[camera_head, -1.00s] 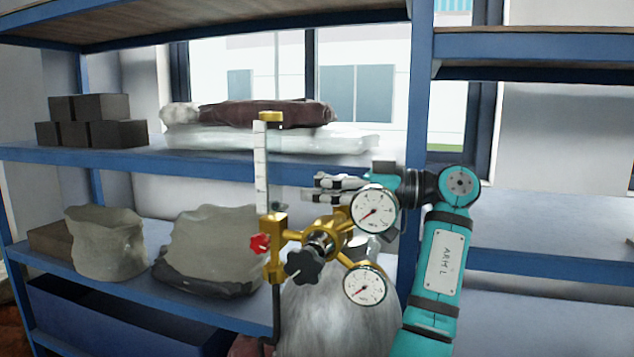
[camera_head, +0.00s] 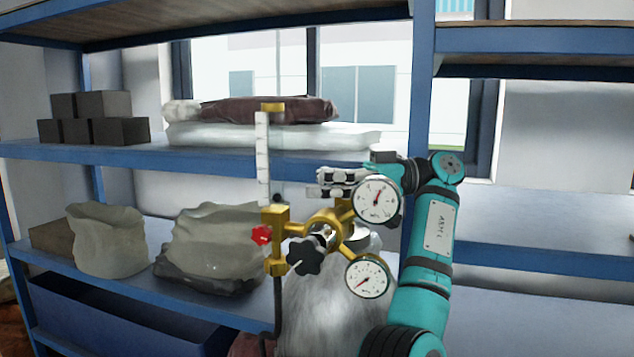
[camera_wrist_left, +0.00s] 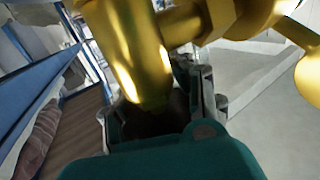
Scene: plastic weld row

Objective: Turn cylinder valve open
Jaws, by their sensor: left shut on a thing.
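The grey gas cylinder (camera_head: 335,312) stands upright in front of the shelving. Its brass regulator (camera_head: 322,228) carries a black knob (camera_head: 305,257), a red knob (camera_head: 262,235), a flow tube (camera_head: 263,160) and two gauges. The upper gauge (camera_head: 376,199) has its needle pointing up; the lower gauge (camera_head: 367,278) has its needle at lower left. My left gripper (camera_head: 342,181) is behind the upper gauge at the cylinder's top, shut on the cylinder valve, which is mostly hidden. In the left wrist view, brass parts (camera_wrist_left: 140,55) cross close over the fingers (camera_wrist_left: 160,103).
Blue shelving (camera_head: 215,158) stands behind, holding dark blocks (camera_head: 105,118), wrapped bundles (camera_head: 270,112) and pale sacks (camera_head: 110,240). A blue bin (camera_head: 125,320) is at lower left. The shelves on the right (camera_head: 550,230) look empty.

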